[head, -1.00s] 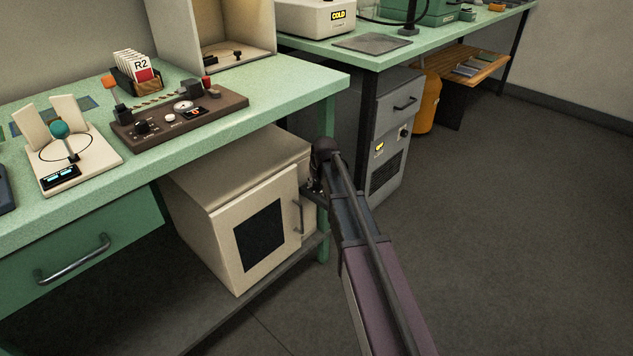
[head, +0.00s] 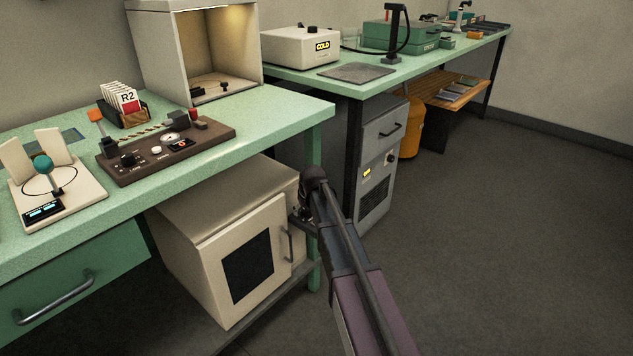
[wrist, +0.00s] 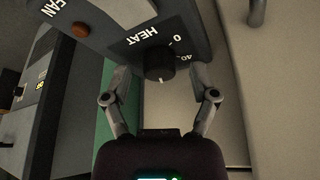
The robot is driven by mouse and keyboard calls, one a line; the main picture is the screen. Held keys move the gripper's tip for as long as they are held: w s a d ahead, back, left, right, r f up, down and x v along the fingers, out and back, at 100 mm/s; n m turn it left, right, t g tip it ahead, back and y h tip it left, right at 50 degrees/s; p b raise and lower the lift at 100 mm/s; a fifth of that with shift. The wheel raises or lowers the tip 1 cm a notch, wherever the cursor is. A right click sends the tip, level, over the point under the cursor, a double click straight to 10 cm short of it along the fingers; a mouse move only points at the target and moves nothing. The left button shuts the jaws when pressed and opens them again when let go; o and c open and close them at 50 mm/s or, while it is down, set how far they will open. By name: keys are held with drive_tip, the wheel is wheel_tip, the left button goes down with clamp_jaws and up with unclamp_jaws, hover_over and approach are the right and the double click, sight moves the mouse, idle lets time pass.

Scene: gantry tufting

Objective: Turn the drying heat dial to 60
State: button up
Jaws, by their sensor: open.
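The heat dial (wrist: 159,66) is a dark round knob on a dark grey panel (wrist: 190,35) in the wrist view. The word HEAT and the marks 0 and 40 are printed beside it; a mark for 60 is not visible. A small pale mark shows on the knob's lower part. My gripper (wrist: 160,73) is open, with one finger on each side of the dial in the picture. I cannot tell whether either finger touches it. In the head view my gripper (head: 302,214) is small and dark at the right of the cream cabinet (head: 180,226), and the dial is hidden.
A grey unit (head: 374,190) stands behind my arm. The floor (head: 500,250) at right is clear.

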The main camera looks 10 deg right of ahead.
drive_tip(key=shift+n, duration=0.3)
drive_tip(key=shift+d+n+y, duration=0.1)
drive_tip(key=shift+n+y, duration=0.4)
drive_tip(key=shift+n, duration=0.6)
drive_tip(key=s+r+g+p, duration=0.1)
drive_tip(key=s+r+p, duration=0.4)
drive_tip(key=r+p, duration=0.3)
drive_tip(key=s+r+n+g+p, duration=0.1)
drive_tip(key=s+r+p, duration=0.5)
drive_tip(key=r+p, duration=0.2)
drive_tip(key=s+d+r+g+p, duration=0.1)
drive_tip(key=s+r+p, duration=0.4)
drive_tip(key=r+p, duration=0.4)
drive_tip(key=shift+s+g+p, duration=0.2)
drive_tip(key=shift+g+p, duration=0.2)
drive_tip(key=shift+p, duration=0.25)
drive_tip(key=shift+r, duration=0.15)
drive_tip(key=s+a+r+m+h+p, duration=0.1)
drive_tip(key=s+r+m+p, duration=0.4)
drive_tip(key=s+r+p, duration=0.6)
drive_tip(key=shift+s+r+m+g+h+p, duration=0.15)
drive_tip(key=shift+s+m+g+h+p, duration=0.2)
drive_tip(key=shift+s, duration=0.55)
